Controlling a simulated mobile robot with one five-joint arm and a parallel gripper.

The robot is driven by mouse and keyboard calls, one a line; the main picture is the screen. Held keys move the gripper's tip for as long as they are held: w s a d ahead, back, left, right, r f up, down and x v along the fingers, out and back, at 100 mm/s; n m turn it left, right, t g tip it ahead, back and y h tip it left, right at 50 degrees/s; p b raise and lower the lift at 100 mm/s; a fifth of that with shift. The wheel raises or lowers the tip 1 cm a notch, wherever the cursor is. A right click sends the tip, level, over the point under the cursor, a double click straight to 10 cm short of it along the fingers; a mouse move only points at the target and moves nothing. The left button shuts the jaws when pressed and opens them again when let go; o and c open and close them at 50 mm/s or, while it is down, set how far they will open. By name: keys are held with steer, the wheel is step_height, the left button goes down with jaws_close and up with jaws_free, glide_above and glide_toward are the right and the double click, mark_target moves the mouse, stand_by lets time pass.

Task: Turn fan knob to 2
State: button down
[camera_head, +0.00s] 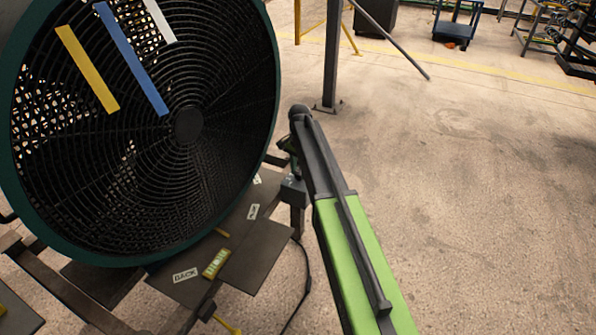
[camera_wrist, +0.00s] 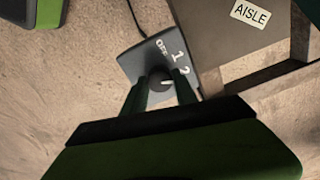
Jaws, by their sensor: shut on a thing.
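The fan (camera_head: 188,125) is a large dark round fan with a green rim and fills the left of the head view. In the wrist view its dark control box (camera_wrist: 136,62) carries the labels OFF, 1 and 2. The black round knob (camera_wrist: 160,80) sits below these labels. A short white pointer mark on the knob points right, roughly to the side of the 2. My gripper (camera_wrist: 161,82) has one green finger on each side of the knob and is shut on it. In the head view my arm hides most of the knob area; the box (camera_head: 293,191) shows beside it.
Yellow, blue and white strips hang before the fan. A grey post (camera_head: 332,55) stands behind my arm. The floor (camera_head: 460,190) on the right is clear.

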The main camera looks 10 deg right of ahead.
mark_target(299, 172)
steer(key=shift+a, duration=0.1)
steer(key=c, duration=1)
jaws_free()
steer(key=shift+o, duration=0.2)
step_height(299, 172, up, 17)
steer(key=p, duration=1.7)
steer(key=shift+r, duration=0.2)
